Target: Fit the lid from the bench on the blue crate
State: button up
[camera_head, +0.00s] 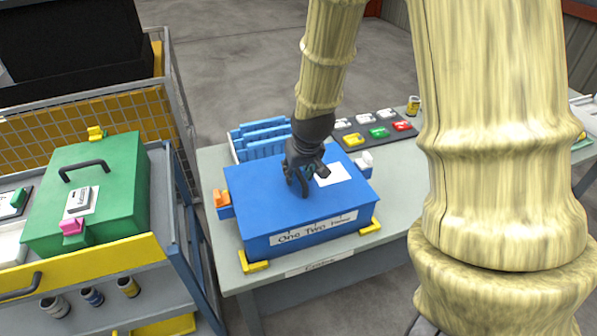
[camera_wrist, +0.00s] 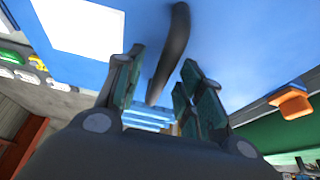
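The blue crate (camera_head: 300,236) sits on the bench between yellow corner brackets, with a label reading "One Two" and a less legible word on its front. A flat blue lid (camera_head: 255,187) appears to lie on its top; I cannot tell whether it is fully seated. My gripper (camera_head: 304,178) is low over the lid, pointing down. In the wrist view, the lid's dark handle (camera_wrist: 174,50) shows between the two spread fingers of my gripper (camera_wrist: 160,75), with gaps on both sides. In the head view my gripper mostly hides the handle.
An orange latch (camera_head: 221,199) and a white latch (camera_head: 366,161) are on the crate's sides. A blue slotted rack (camera_head: 262,136) stands behind it. A dark tray (camera_head: 378,143) holds coloured pieces at the back. A green case (camera_head: 115,190) sits on the left cart. The bench front (camera_head: 390,240) is clear.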

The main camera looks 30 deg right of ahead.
jog(key=d+v, duration=0.1)
jog(key=v, duration=1)
jog(key=shift+a, duration=0.5)
jog(key=shift+s, duration=0.2)
